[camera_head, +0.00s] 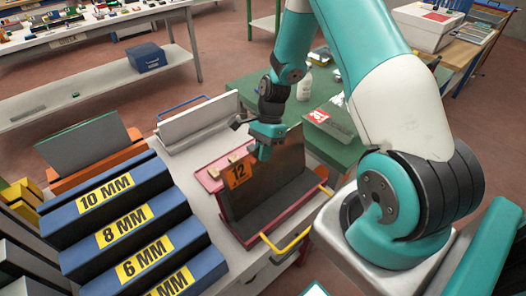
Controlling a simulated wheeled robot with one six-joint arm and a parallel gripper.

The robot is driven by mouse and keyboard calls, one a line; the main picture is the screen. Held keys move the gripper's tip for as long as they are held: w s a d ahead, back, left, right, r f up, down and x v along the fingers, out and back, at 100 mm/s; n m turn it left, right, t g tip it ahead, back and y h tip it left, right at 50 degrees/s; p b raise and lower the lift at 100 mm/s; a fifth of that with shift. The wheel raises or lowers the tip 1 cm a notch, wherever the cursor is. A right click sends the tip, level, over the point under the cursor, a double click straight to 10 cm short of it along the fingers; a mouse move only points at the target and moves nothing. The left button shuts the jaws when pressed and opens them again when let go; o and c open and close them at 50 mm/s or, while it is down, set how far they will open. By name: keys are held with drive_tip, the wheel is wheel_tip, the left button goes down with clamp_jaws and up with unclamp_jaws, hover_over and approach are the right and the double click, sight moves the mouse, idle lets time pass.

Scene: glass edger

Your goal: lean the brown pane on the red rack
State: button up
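The brown pane (289,160) is a dark, upright sheet standing at the red rack (211,181), on the rack's dark base. An orange tag marked 12 (238,173) shows at its left end. My gripper (261,152) is at the pane's upper edge, just right of the tag, with its fingers pointing down. The fingers are small and dark against the pane, so I cannot tell whether they grip it. I cannot tell whether the pane rests against the rack's back. The gripper and arm hide part of the pane's top.
An orange rack (98,172) with a dark green-grey pane (83,143) stands at the left. A pale rack (198,121) with a blue handle stands behind. Blue stepped blocks with yellow thickness labels fill the front left. A yellow handle (287,247) juts from the red rack's front.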

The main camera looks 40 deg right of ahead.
drive_tip(key=o, duration=0.4)
drive_tip(key=shift+o, duration=0.2)
drive_tip(key=b+v, duration=0.1)
drive_tip(key=v, duration=1.6)
drive_tip(key=shift+r, duration=0.2)
drive_tip(key=shift+w, duration=0.1)
